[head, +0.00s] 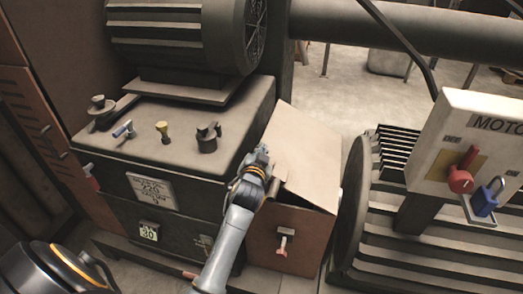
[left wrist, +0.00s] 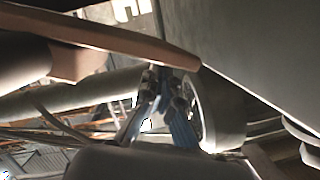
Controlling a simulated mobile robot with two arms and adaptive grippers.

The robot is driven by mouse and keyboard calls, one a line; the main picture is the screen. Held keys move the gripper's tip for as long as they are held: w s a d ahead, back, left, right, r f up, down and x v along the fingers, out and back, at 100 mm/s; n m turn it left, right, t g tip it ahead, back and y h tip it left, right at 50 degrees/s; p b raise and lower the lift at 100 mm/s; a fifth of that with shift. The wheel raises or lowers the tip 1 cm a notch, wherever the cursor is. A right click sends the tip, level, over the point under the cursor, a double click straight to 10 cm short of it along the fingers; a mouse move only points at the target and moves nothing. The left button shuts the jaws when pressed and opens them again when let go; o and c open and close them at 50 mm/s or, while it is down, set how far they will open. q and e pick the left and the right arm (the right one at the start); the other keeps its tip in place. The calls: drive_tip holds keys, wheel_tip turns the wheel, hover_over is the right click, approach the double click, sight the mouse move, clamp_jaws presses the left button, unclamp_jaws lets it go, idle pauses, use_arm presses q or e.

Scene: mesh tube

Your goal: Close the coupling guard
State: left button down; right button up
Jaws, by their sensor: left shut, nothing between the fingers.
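The coupling guard is a brown-orange box (head: 288,236) between the dark machine block and the ribbed motor. Its tan lid (head: 312,150) is tilted up at the back, and a dark gap shows between the lid and the box front. A small latch with a red handle (head: 284,243) is on the box front. My left gripper (head: 258,156) is shut and empty at the left edge of the lid; whether it touches the lid I cannot tell. In the left wrist view the fingers (left wrist: 160,92) are below a brown panel edge (left wrist: 120,38). My right gripper is out of view.
The ribbed motor (head: 430,235) stands close on the right, with a control box (head: 465,135) bearing a red switch and blue padlock. On the left, the machine block (head: 150,190) carries several valves and knobs. A large pipe (head: 400,30) crosses behind. Open floor lies beyond.

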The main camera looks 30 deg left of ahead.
use_arm(q)
drive_tip(key=shift+s+a+f+n+h+b, duration=0.15)
drive_tip(key=shift+a+f+n, duration=0.25)
drive_tip(key=shift+f, duration=0.5)
drive_tip(key=shift+s+a+f+n+h+b, duration=0.1)
drive_tip(key=shift+a+f+n+h+b, duration=0.1)
drive_tip(key=shift+a+f, duration=0.5)
drive_tip(key=shift+d+f, duration=0.15)
drive_tip(key=shift+d, duration=0.05)
